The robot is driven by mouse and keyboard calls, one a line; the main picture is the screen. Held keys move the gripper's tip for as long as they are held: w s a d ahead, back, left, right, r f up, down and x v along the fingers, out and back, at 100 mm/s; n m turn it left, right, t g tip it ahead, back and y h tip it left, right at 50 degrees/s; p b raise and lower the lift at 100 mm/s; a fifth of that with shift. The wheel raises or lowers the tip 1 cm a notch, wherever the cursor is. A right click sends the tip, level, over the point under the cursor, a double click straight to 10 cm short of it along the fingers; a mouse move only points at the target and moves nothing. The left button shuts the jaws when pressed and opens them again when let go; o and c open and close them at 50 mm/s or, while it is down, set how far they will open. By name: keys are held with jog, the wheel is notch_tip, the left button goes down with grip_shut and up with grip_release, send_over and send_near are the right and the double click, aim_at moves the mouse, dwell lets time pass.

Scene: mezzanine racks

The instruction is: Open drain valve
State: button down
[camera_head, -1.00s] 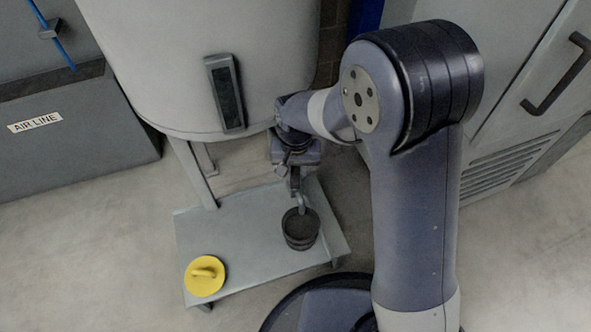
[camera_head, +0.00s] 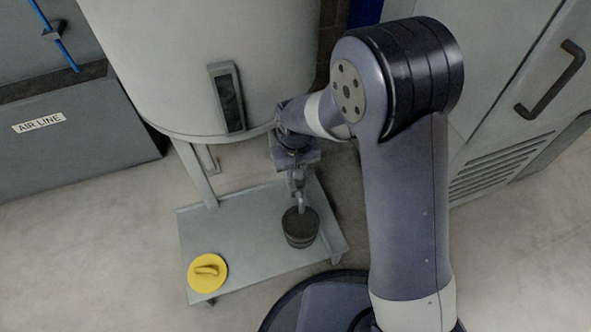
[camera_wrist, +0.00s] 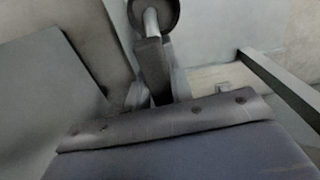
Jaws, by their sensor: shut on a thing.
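The drain valve's pale bent spout (camera_head: 302,203) comes down under the grey tank (camera_head: 200,60), over a black bucket (camera_head: 301,238). My gripper (camera_head: 297,172) is beside the valve, under the tank's front edge; my wrist hides much of the valve body. In the wrist view, my gripper (camera_wrist: 156,88) has its fingers on both sides of a dark bar, which looks like the valve lever (camera_wrist: 153,65). The spout (camera_wrist: 152,22) and bucket (camera_wrist: 172,12) show just beyond it. I cannot see any liquid flowing.
The bucket stands on a low grey platform (camera_head: 235,230), with a yellow lid-like disc (camera_head: 207,272) at its front left. A dark cabinet labelled AIR LINE (camera_head: 80,150) stands left. A grey cabinet with a handle (camera_head: 550,80) is close on the right of my arm.

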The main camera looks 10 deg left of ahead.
jog(key=c, duration=1.2)
grip_release()
jog(key=shift+c, duration=0.2)
notch_tip(320, 180, up, 11)
jog(key=p, duration=0.3)
jog(key=shift+f+p, duration=0.1)
jog(key=shift+p, duration=0.2)
jog(key=shift+f, duration=0.1)
notch_tip(320, 180, down, 11)
jog(key=b, duration=0.4)
jog(key=shift+f, duration=0.1)
jog(key=shift+r+m+b, duration=0.25)
jog(key=shift+m+b, duration=0.25)
jog(key=shift+m, duration=0.7)
jog(key=shift+r, duration=0.1)
